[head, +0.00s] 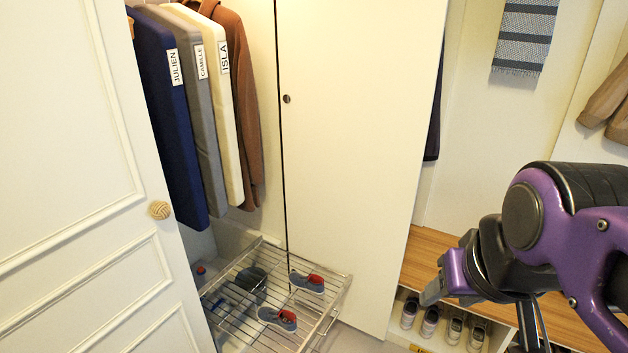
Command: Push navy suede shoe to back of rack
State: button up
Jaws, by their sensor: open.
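A pull-out wire rack (322,322) stands low in the wardrobe opening, extended forward. A dark navy shoe (251,280) sits on its left rear part, its surface hard to make out. Two grey-blue shoes with red inside, one further back (307,282) and one nearer the front (278,319), sit to its right. My gripper (432,292) is at the right, well apart from the rack and over the bench side. It is open, with a grey finger pointing down-left, and nothing shows in it.
A white door with a knotted knob (160,210) stands open at the left. A closed panel (350,150) rises behind the rack. Labelled garment covers (172,130) hang above. A wooden bench (432,250) with shoes (430,320) in cubbies is at the right.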

aim_at(313, 284)
jog(key=u, duration=0.55)
jog(key=i+l+u, duration=0.1)
jog(key=u, duration=0.3)
jog(key=i+l+u, duration=0.1)
jog(key=l+u, duration=0.15)
jog(key=u, duration=0.2)
jog(key=i+l+u, duration=0.15)
jog(key=l, duration=0.25)
jog(key=l+u, duration=0.15)
jog(key=l, duration=0.25)
jog(key=i, duration=0.05)
